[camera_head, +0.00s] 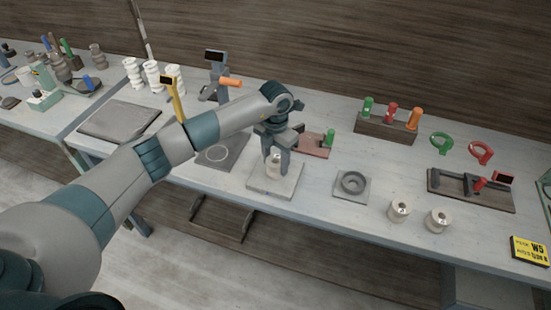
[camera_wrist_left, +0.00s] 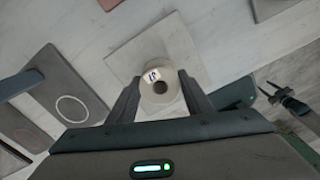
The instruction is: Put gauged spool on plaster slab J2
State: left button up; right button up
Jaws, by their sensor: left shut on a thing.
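A cream spool (camera_head: 271,166) with a centre hole is between the fingers of my left gripper (camera_head: 273,168). In the left wrist view the spool (camera_wrist_left: 154,76) shows a blue mark on its top, and the gripper (camera_wrist_left: 156,98) is shut on it. A pale square slab (camera_head: 289,187) lies directly under the spool; it also shows in the left wrist view (camera_wrist_left: 124,62). I cannot tell whether the spool touches the slab, and I see no readable J2 label. My right gripper is not in view.
A dark slab with a pale ring (camera_head: 236,151) lies left of the pale slab. A small slab with a grey ring (camera_head: 353,185) and two loose spools (camera_head: 399,210) (camera_head: 437,220) are to the right. A plug rack (camera_head: 385,129) stands behind. Bench is clear between them.

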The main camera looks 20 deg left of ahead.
pick_arm(q)
jog(key=shift+f, duration=0.1)
jog(key=o, duration=1.2)
jog(key=shift+r, duration=0.2)
jog(key=shift+w+r, duration=0.1)
jog(key=shift+r+b, duration=2.7)
jog(key=shift+r, duration=3.15)
